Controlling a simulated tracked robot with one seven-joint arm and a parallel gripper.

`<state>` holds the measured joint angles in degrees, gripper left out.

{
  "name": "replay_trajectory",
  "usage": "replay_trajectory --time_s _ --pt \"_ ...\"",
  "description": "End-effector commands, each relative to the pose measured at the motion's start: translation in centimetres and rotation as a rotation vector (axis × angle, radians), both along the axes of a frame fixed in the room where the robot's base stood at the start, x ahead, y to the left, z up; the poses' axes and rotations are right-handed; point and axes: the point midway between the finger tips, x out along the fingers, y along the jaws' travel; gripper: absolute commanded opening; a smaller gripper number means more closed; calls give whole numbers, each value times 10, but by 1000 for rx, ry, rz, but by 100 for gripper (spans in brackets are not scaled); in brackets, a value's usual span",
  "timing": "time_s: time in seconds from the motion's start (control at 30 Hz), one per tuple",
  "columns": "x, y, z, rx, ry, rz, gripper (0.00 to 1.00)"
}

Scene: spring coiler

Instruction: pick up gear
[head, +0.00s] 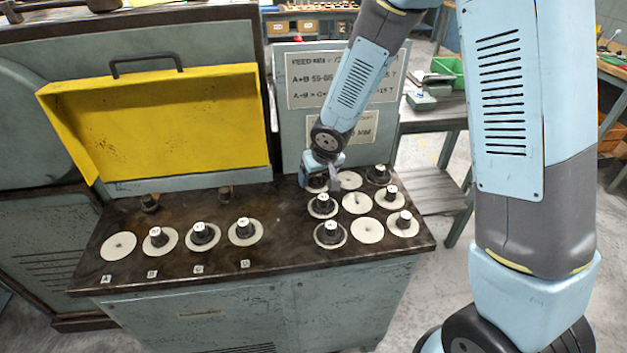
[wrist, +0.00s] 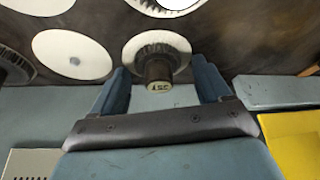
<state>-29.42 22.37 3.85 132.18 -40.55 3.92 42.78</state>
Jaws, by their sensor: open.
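My gripper (head: 320,178) is at the back left of the group of discs on the right of the bench. In the wrist view my gripper (wrist: 159,72) is open, with one finger on each side of a dark gear (wrist: 155,48) with a labelled hub. The gear sits on a pale round disc, and the fingers appear apart from its hub. In the head view this gear (head: 317,183) is partly hidden by my gripper. Other gears stand nearby, such as one (head: 322,204) just in front and one (head: 378,174) at the back right.
Pale discs without gears (head: 350,180) lie among the geared ones. At the left, a row holds an empty disc (head: 118,246) and three gears (head: 203,235). A raised yellow cover (head: 165,125) stands behind that row. A sign panel (head: 300,80) rises close behind my gripper.

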Motion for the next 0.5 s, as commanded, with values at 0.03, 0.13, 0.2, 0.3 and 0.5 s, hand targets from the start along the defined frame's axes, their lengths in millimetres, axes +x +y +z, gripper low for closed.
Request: replay_trajectory --time_s 0.03,0.13,0.2,0.3,0.5 --pt "0 0 0 0 0 0 77" --pt "0 0 0 0 0 0 77" --pt "0 0 0 0 0 0 70" --pt "0 0 0 0 0 0 61" --pt "0 0 0 0 0 0 42"
